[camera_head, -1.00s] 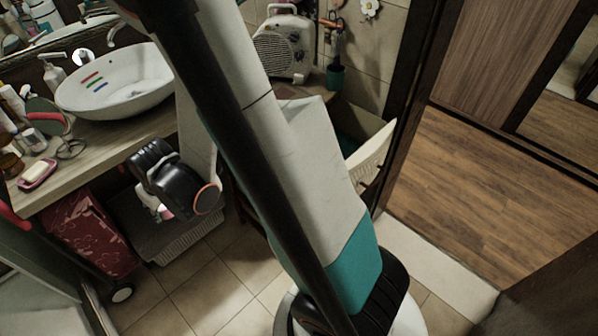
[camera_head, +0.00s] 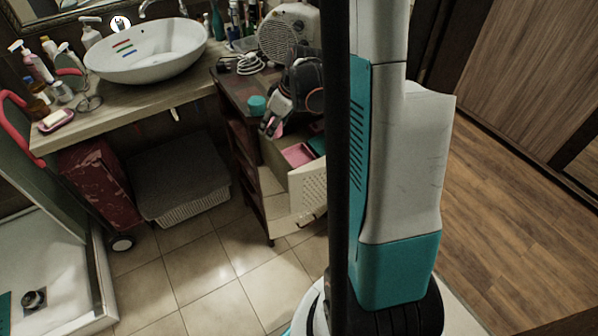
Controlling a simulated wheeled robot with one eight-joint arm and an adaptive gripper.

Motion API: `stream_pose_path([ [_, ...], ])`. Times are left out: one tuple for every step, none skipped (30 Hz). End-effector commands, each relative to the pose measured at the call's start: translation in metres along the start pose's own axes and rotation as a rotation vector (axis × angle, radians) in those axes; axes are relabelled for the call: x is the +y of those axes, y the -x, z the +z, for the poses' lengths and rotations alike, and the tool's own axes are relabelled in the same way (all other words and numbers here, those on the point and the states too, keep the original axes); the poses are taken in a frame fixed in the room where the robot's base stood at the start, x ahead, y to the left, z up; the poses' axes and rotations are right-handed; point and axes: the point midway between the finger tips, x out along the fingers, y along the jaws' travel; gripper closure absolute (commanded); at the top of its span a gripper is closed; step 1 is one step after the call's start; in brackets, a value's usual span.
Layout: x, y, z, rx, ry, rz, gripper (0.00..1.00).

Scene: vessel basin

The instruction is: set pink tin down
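My gripper (camera_head: 271,125) hangs over the dark cabinet, above its open pale drawer. A small pink piece, the pink tin (camera_head: 278,131), shows at its fingertips. Most of the tin is hidden by the fingers, and the gripper appears shut on it. The tin looks to be held in the air, beside the teal cup (camera_head: 257,105) on the cabinet top.
The drawer (camera_head: 306,190) stands open and holds a pink box (camera_head: 297,154) and a teal box (camera_head: 318,146). A white heater (camera_head: 289,36) and a coiled cable (camera_head: 250,64) are behind. A basin (camera_head: 146,52) stands on the counter at left.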

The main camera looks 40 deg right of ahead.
Motion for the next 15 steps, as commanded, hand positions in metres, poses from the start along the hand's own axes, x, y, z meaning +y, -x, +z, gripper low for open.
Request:
stream_pose_path([
  [0.015,0.007,0.007,0.0,0.006,-0.004,0.84],
  [0.022,0.011,0.011,0.0,0.016,-0.007,0.84],
  [0.03,0.016,0.015,-0.001,0.027,-0.013,0.84],
  [0.035,0.019,0.018,0.0,0.034,-0.016,0.84],
  [0.04,0.022,0.02,0.0,0.041,-0.019,0.84],
  [0.045,0.026,0.023,0.0,0.049,-0.023,0.84],
  [0.048,0.028,0.025,0.0,0.054,-0.025,0.84],
  [0.051,0.03,0.026,0.0,0.059,-0.027,0.84],
  [0.054,0.031,0.028,-0.001,0.063,-0.029,0.84],
  [0.055,0.031,0.029,-0.001,0.066,-0.03,0.84],
  [0.056,0.03,0.031,-0.001,0.068,-0.03,0.84],
  [0.057,0.026,0.033,-0.001,0.071,-0.031,0.84],
  [0.058,0.021,0.035,-0.001,0.071,-0.031,0.84],
  [0.058,0.016,0.037,-0.001,0.072,-0.031,0.84],
  [0.057,0.008,0.041,-0.001,0.072,-0.031,0.84],
])
